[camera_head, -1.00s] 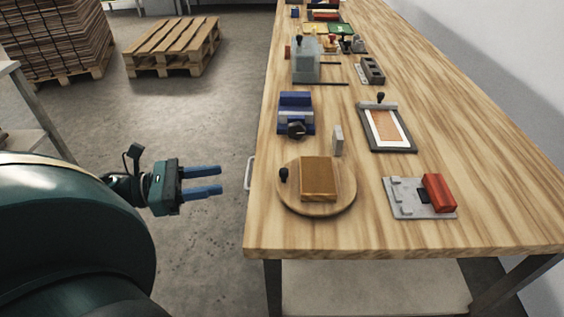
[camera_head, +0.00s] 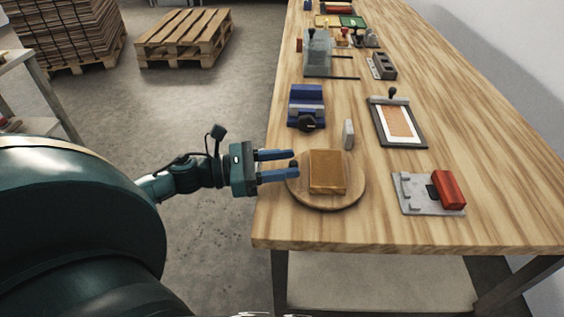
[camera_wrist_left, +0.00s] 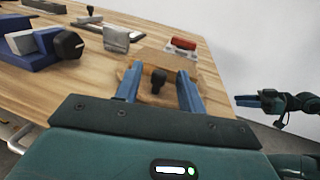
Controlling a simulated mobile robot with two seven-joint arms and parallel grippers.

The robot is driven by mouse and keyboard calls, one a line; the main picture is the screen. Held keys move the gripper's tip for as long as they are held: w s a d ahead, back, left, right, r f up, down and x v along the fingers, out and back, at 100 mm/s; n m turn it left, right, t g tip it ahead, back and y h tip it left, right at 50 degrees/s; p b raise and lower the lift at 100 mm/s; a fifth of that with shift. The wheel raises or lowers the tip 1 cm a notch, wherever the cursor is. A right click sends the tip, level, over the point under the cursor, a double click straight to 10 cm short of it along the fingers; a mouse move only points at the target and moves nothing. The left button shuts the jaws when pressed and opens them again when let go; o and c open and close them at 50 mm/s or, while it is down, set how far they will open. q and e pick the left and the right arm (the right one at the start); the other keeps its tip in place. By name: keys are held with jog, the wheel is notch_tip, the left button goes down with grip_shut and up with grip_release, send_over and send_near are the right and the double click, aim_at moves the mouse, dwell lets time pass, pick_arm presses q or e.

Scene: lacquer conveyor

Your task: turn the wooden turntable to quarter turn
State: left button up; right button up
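The wooden turntable (camera_head: 357,190) is a round disc near the front left of the bench, with a brown block (camera_head: 327,171) on top. Its black knob stands at the left rim; in the left wrist view the knob (camera_wrist_left: 158,79) is upright between my left fingers. My left gripper (camera_head: 295,164) is open, its two blue fingers reaching over the disc's left edge, one on each side of the knob. I see gaps between knob and fingers in the wrist view. My right gripper (camera_wrist_left: 250,101) shows small at the right of that view; its finger opening is unclear.
A blue vise-like fixture (camera_head: 306,105) and a small grey upright block (camera_head: 348,134) stand behind the turntable. A grey plate with a red block (camera_head: 448,189) lies to the right. A framed board (camera_head: 398,122) lies farther back. The bench's left edge runs under my left gripper.

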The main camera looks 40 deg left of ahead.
pick_arm(q)
jog(key=shift+c, duration=0.2)
grip_shut()
dwell(0.5)
